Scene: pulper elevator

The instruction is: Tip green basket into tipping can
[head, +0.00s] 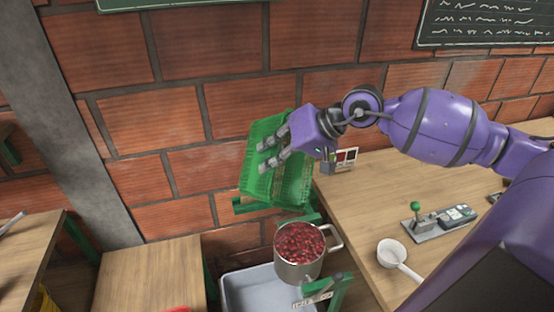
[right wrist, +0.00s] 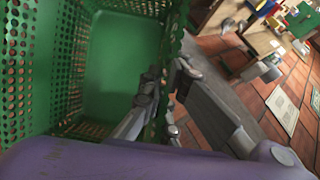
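The green basket (head: 292,186) is tilted in the air behind and above the tipping can, in front of the brick wall. My right gripper (head: 266,154) is shut on its rim. In the right wrist view the fingers (right wrist: 150,105) straddle the perforated wall of the basket (right wrist: 108,75), and the part of the inside that shows is bare green. The metal tipping can (head: 298,268) stands upright below the basket, full of red cherries (head: 299,241). The basket and can appear apart. My left gripper is not in view.
A green frame (head: 341,290) stands beside the can, over a pale grey tub (head: 250,287). The wooden table (head: 375,190) on the right holds a white scoop (head: 394,254), a lever box with a green knob (head: 420,222) and a small card (head: 347,156). Another wooden table (head: 150,275) is on the left.

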